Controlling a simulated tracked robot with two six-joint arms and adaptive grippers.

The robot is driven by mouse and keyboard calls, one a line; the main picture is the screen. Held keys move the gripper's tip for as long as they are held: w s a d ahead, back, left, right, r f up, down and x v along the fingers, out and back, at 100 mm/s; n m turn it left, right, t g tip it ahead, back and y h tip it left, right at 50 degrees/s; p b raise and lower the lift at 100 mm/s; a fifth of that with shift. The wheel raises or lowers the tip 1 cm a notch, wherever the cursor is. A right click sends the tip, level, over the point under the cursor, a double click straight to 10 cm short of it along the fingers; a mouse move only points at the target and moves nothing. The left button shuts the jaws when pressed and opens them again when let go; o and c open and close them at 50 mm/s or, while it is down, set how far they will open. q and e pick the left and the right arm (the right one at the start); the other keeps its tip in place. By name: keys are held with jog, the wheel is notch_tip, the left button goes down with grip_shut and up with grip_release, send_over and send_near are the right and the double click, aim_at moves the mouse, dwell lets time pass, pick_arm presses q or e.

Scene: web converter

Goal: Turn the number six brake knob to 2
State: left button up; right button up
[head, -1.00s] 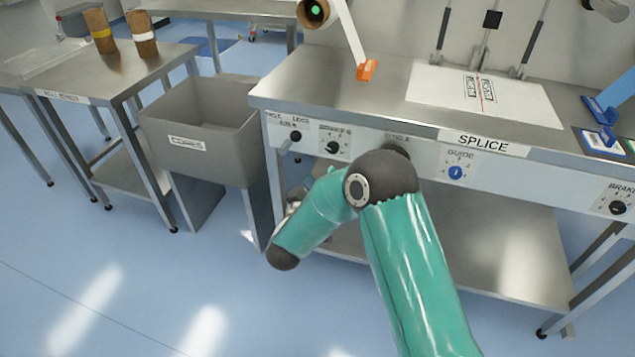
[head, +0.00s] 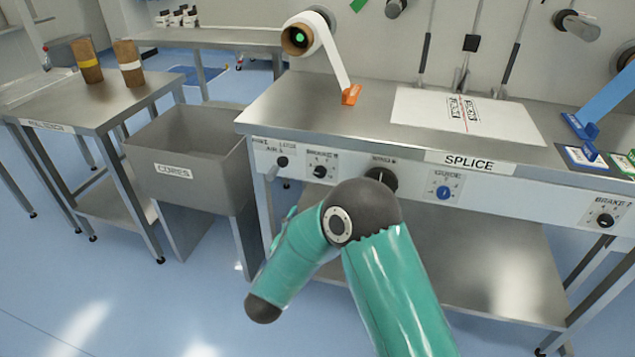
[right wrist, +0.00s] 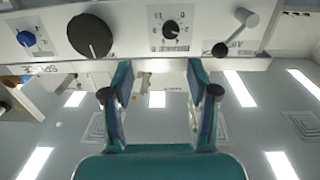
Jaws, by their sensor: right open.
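The number six brake knob (head: 319,171) is a small black knob on a white scale plate, on the table's front panel left of the large black knob. It also shows in the right wrist view (right wrist: 171,27), at the top between the large knob and the lever; its setting is too small to read surely. My right gripper (right wrist: 158,75) is open and empty, its fingers apart and pointing at the panel, with the knob beyond the fingertips. In the head view my arm hides this gripper. My left gripper is in neither view.
A black-ended lever (right wrist: 235,33) and the large black knob (right wrist: 90,36) flank the brake knob closely. The blue guide knob (head: 443,192) and another brake knob (head: 605,220) sit farther right. A grey cores bin (head: 195,150) stands left of the table.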

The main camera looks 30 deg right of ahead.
jog(key=a, duration=0.2)
send_near(319, 176)
jog(key=shift+t, duration=0.3)
jog(key=x, duration=0.9)
jog(key=shift+d+f, duration=0.1)
jog(key=shift+d, duration=0.2)
